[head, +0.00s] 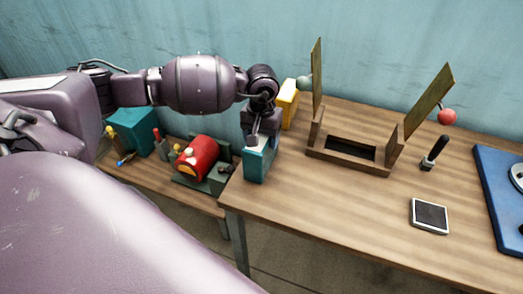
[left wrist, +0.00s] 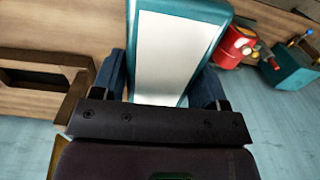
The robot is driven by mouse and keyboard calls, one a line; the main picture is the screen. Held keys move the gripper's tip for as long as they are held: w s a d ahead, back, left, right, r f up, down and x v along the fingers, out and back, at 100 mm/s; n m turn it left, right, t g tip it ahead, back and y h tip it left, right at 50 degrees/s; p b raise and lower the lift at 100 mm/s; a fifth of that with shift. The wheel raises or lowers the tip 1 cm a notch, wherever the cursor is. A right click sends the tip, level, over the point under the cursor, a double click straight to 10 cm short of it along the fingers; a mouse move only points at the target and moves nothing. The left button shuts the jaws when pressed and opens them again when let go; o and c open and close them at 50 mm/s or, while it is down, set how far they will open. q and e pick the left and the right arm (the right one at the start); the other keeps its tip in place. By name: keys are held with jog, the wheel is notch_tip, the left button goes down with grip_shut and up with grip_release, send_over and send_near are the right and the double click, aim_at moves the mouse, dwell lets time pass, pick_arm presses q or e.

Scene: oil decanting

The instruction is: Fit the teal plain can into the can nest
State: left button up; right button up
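The teal plain can (head: 257,166), a boxy can with a pale top face, is in my left gripper (head: 262,138) over the left edge of the wooden table. In the left wrist view the can (left wrist: 213,50) fills the space between the two fingers, which sit against its sides. It hangs roughly upright; I cannot tell whether its base touches the table. The can nest (head: 340,166), a wooden frame around a dark rectangular opening, stands to the right of the can with its opening empty. It also shows at the left of the left wrist view (left wrist: 70,62). My right gripper is not in view.
Two tilted boards (head: 428,100) rise at the nest's sides. A yellow can (head: 288,102) stands behind the gripper. A lower bench at left holds a red drum (head: 198,158) and a teal box (head: 134,130). A black-handled tool (head: 434,152), a tablet (head: 429,215) and a blue tray (head: 490,190) lie right.

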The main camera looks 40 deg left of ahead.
pick_arm(q)
jog(key=c, duration=1.2)
jog(key=shift+r, duration=0.1)
